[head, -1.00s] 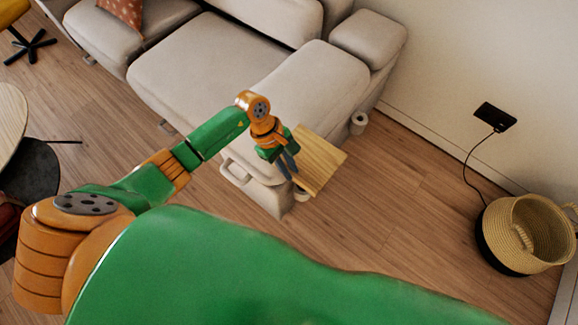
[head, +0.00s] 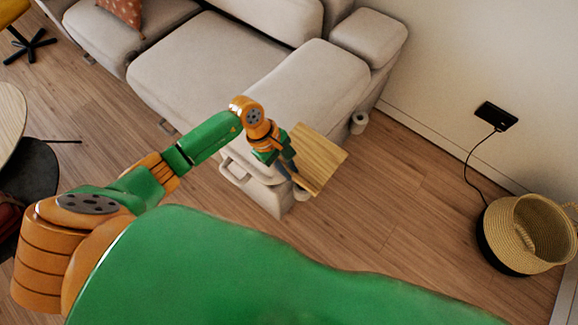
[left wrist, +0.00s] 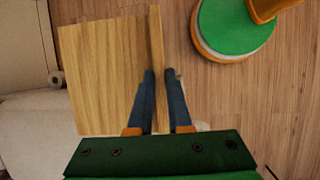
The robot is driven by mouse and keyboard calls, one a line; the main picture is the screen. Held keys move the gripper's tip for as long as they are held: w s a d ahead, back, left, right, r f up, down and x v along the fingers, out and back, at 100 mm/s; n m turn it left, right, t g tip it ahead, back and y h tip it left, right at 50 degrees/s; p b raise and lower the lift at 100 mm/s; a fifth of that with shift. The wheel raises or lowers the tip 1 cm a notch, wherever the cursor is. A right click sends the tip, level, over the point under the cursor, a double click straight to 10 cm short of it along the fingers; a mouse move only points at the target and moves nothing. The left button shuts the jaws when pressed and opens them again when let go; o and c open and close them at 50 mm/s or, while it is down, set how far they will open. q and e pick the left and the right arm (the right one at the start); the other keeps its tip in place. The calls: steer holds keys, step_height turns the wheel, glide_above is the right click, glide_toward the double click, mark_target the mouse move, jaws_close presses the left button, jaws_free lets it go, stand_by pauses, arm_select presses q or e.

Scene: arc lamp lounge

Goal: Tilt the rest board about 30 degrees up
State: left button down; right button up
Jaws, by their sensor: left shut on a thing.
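The rest board (head: 322,156) is a light wooden panel beside the near end of the beige sofa, above a pale body with a handle. My left gripper (head: 289,174) is at the board's near left side. In the left wrist view the board (left wrist: 95,65) fills the left half, and its narrow raised edge strip (left wrist: 156,35) runs down between the two fingers. The left gripper (left wrist: 160,76) is shut on that edge. The board's underside is hidden, and I cannot read its exact tilt. My right gripper is not in view.
The beige sofa (head: 200,75) stands behind and left of the board. A woven basket (head: 530,225) and a black wall box with a cable (head: 495,116) are at the right. The wooden floor right of the board is clear.

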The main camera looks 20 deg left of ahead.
arm_select(q)
steer(key=f+t+b, duration=0.1)
steer(key=t+b, duration=0.1)
steer(key=b, duration=0.1)
steer(key=s+f+m+t+h+b, duration=0.1)
steer(key=f+t+b, duration=0.1)
steer(key=b, duration=0.1)
steer(key=shift+a+f+h, duration=0.1)
steer(key=shift+a+h, duration=0.05)
steer(key=shift+h, duration=0.15)
steer(key=c, duration=0.8)
jaws_free()
steer(key=shift+c, duration=0.2)
steer(key=v, duration=0.7)
